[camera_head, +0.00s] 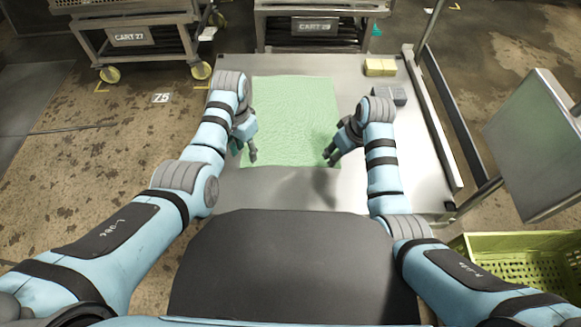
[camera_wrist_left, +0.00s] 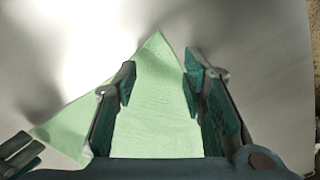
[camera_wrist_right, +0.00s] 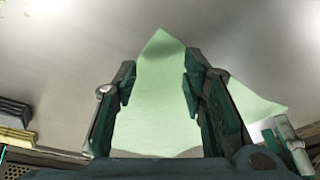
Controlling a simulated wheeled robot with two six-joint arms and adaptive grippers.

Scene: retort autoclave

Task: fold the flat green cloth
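The green cloth (camera_head: 290,110) lies flat and unfolded on the metal table (camera_head: 230,190). My left gripper (camera_head: 246,157) is at the cloth's near left corner, and my right gripper (camera_head: 331,161) is at its near right corner. In the left wrist view the fingers (camera_wrist_left: 158,85) stand apart, with a corner of the cloth (camera_wrist_left: 158,125) showing between them. In the right wrist view the fingers (camera_wrist_right: 158,85) also stand apart around a cloth corner (camera_wrist_right: 160,120). Neither gripper visibly pinches the cloth.
Yellow sponges (camera_head: 380,67) and grey blocks (camera_head: 392,95) sit at the table's far right. Carts (camera_head: 135,36) (camera_head: 312,26) stand behind. A green crate (camera_head: 520,262) is at the lower right, below a tilted grey panel (camera_head: 535,140). The table's near strip is bare.

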